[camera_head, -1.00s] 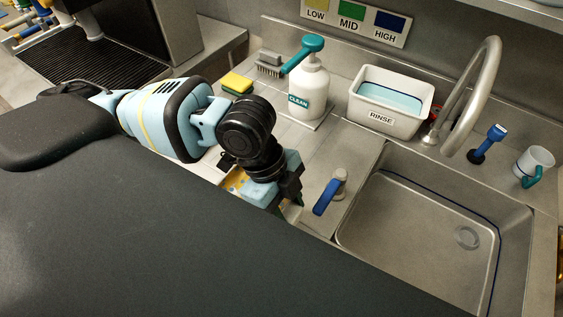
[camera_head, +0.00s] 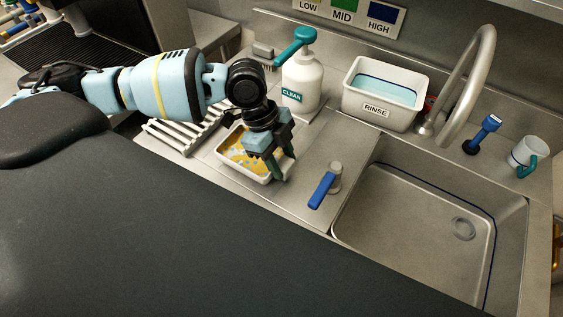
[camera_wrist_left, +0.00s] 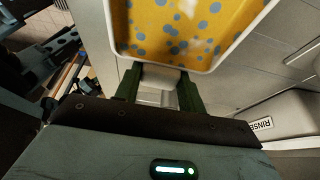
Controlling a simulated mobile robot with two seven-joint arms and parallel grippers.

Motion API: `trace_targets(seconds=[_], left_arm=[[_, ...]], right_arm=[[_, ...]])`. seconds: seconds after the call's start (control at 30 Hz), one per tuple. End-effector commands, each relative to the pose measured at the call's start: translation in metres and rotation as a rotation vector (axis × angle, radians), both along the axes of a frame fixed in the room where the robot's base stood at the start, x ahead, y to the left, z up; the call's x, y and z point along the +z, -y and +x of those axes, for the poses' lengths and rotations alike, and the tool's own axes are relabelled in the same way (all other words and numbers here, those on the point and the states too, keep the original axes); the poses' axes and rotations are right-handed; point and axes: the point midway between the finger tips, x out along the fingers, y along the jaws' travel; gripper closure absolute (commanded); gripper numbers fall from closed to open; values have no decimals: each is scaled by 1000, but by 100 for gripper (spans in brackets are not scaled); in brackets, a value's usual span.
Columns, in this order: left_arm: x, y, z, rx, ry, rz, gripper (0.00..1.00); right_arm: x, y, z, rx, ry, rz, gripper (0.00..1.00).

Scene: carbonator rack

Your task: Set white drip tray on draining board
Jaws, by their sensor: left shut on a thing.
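The white drip tray (camera_head: 258,177) has a yellow inside with blue-grey spots. It is over the flat steel draining board (camera_head: 305,185), left of the sink; I cannot tell whether it touches the board. My left gripper (camera_head: 281,170) is shut on the tray's near right end. In the left wrist view, the fingers (camera_wrist_left: 160,92) pinch a tab at the end of the tray (camera_wrist_left: 143,58). My right gripper is not in view.
A CLEAN pump bottle (camera_head: 302,85) and RINSE tub (camera_head: 377,109) stand behind. Ribbed white slats (camera_head: 180,134) lie left. Bare steel lies between tray and valve.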

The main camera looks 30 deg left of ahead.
Motion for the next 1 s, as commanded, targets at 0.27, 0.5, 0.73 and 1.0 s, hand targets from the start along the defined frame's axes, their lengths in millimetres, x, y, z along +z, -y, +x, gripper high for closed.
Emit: trace_targets(seconds=[0.27, 0.5, 0.73, 1.0], left_arm=[[-18, 0, 0, -1, 1, 0, 86], [-21, 0, 0, 0, 0, 0, 86], [-20, 0, 0, 0, 0, 0, 38], [-18, 0, 0, 0, 1, 0, 38]], right_arm=[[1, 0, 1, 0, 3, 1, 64], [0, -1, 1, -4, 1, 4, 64], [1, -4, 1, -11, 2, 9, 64], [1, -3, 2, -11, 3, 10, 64]])
